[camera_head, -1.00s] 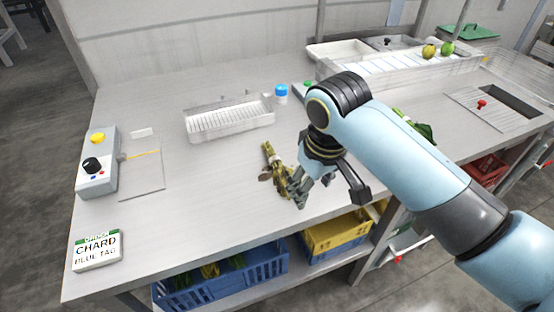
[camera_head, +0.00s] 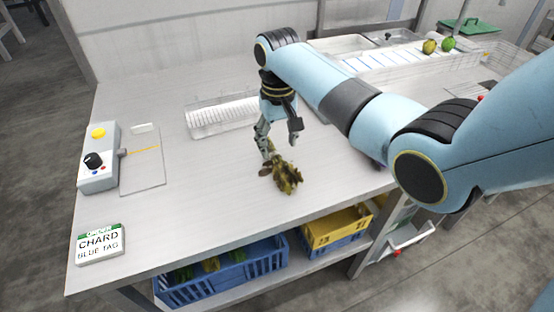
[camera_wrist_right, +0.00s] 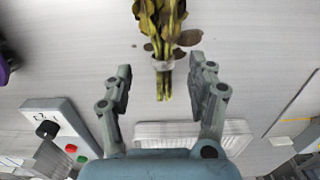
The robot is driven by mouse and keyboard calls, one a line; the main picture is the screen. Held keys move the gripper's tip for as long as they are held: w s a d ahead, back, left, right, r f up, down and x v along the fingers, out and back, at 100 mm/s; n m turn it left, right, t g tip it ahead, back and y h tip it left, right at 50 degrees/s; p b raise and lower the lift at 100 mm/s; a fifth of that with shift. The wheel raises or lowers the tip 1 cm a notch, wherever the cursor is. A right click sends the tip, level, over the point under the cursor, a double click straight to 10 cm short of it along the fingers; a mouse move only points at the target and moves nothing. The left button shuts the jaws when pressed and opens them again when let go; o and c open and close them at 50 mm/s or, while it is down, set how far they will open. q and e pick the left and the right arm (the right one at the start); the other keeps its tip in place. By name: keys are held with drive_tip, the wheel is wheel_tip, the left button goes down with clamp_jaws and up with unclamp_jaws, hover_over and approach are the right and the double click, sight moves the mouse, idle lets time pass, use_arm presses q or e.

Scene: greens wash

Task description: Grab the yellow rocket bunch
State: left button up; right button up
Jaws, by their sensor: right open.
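The yellow rocket bunch (camera_head: 287,178) lies on the steel table near its front edge, with yellow-green leaves and some dark brown leaves. In the right wrist view the bunch (camera_wrist_right: 160,22) has its leaves at the top and its stems, tied with a pale band, pointing down. My right gripper (camera_head: 282,143) points down over the stem side, which it partly hides in the head view. In the wrist view the open fingers (camera_wrist_right: 161,66) stand on either side of the stems, with gaps on both sides. I cannot tell how high the fingertips are. My left gripper is out of view.
A white wire tray (camera_head: 215,118) lies behind the gripper. A control box (camera_head: 97,165) with a dial and a CHARD sign (camera_head: 100,243) stand at the left. Blue (camera_head: 225,272) and yellow (camera_head: 335,230) crates are below the table edge.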

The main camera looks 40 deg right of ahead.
sight(277, 154)
wheel_tip(277, 154, down, 5)
drive_tip(key=shift+w+a, duration=0.1)
drive_tip(key=shift+a, duration=0.05)
clamp_jaws()
idle(0.4)
